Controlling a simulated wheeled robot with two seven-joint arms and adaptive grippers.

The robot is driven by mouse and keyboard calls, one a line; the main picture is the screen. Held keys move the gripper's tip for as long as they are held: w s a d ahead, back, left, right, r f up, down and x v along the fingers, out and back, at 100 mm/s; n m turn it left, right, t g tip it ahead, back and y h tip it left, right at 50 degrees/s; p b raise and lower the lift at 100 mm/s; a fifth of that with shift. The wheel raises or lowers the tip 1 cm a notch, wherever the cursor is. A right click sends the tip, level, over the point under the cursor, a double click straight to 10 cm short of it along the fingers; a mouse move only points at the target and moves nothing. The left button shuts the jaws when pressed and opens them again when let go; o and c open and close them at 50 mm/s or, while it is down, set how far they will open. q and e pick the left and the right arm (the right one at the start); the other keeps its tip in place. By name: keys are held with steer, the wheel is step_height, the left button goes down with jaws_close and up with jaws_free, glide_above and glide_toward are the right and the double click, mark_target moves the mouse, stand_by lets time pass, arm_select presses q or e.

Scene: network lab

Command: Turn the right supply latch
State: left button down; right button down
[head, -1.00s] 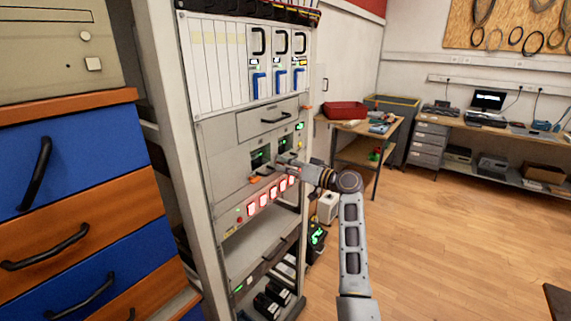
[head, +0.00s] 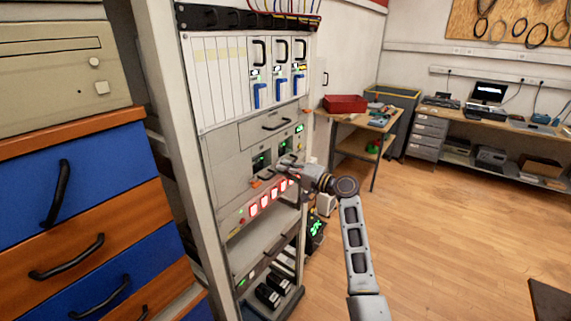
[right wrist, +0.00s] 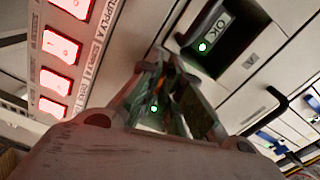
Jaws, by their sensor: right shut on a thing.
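The supply panel (head: 231,164) is in the rack, with two supply units side by side. The left unit has a dark display (head: 261,160) and an orange latch (head: 256,183) at its lower edge. The right unit has a dark display (head: 284,147) with green text. My right gripper (head: 284,167) is at the right unit's lower front, shut on a small part that it mostly hides in the head view. In the right wrist view, the fingers (right wrist: 170,88) close around a partly hidden piece with some orange showing, which appears to be the right supply latch. My left gripper is out of view.
A row of red lit switches (head: 264,200) sits just below the supplies; they also show in the right wrist view (right wrist: 61,47). A drawer with a dark handle (head: 277,122) is above. Blue-handled modules (head: 260,95) are higher up. Open floor lies to the right.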

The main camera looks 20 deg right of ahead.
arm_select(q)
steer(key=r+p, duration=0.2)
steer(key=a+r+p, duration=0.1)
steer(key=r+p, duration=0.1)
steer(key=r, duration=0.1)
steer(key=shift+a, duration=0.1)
arm_select(e)
steer(key=m, duration=0.5)
steer(key=shift+m, duration=0.3)
steer(key=c, duration=1.8)
jaws_free()
steer(key=shift+v, duration=6.05)
